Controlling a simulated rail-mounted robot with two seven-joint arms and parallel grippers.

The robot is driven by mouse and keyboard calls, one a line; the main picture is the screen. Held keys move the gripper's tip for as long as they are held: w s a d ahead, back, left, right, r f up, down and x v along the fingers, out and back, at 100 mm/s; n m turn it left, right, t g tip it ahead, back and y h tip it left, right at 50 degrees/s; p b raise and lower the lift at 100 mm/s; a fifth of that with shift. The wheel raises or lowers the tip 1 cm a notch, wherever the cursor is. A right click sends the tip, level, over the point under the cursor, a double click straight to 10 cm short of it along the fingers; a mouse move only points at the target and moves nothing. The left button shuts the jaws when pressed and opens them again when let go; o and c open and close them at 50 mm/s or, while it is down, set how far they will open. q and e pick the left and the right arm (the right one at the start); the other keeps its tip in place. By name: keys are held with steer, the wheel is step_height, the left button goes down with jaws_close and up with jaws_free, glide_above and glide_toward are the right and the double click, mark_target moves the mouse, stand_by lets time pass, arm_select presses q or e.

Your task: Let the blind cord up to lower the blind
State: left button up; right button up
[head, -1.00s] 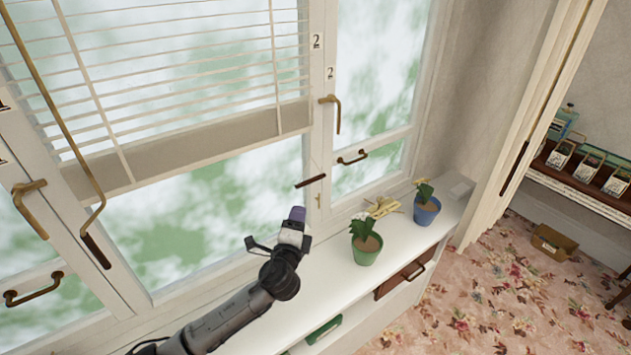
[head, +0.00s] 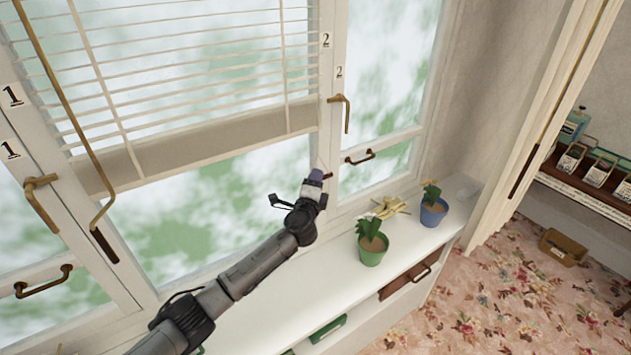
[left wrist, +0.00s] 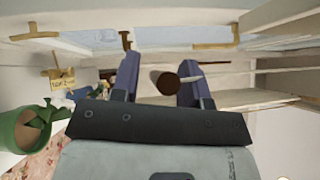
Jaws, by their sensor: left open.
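The blind (head: 210,85) has pale slats and hangs partway down the window, its bottom rail (head: 210,150) above clear glass. A brown cord handle (head: 327,175) shows beside the window post, just past my left gripper (head: 315,178), which covers part of it. In the left wrist view the round brown end of the handle (left wrist: 167,83) lies between the two fingers of my left gripper (left wrist: 160,80), with a pale cord (left wrist: 193,76) running right from it. The fingers are open, with a gap at the left side of the handle. My right gripper is out of view.
A green pot (head: 372,249) and a blue pot (head: 433,211) with plants stand on the white sill (head: 300,285), with a yellow object (head: 390,207) between them. A bent brass rod (head: 75,120) hangs at left. Brass window handles (head: 345,110) stick out nearby.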

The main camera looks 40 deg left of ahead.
arm_select(q)
steer(key=shift+w+a, duration=0.1)
steer(key=shift+w, duration=0.1)
jaws_close()
stand_by(0.4)
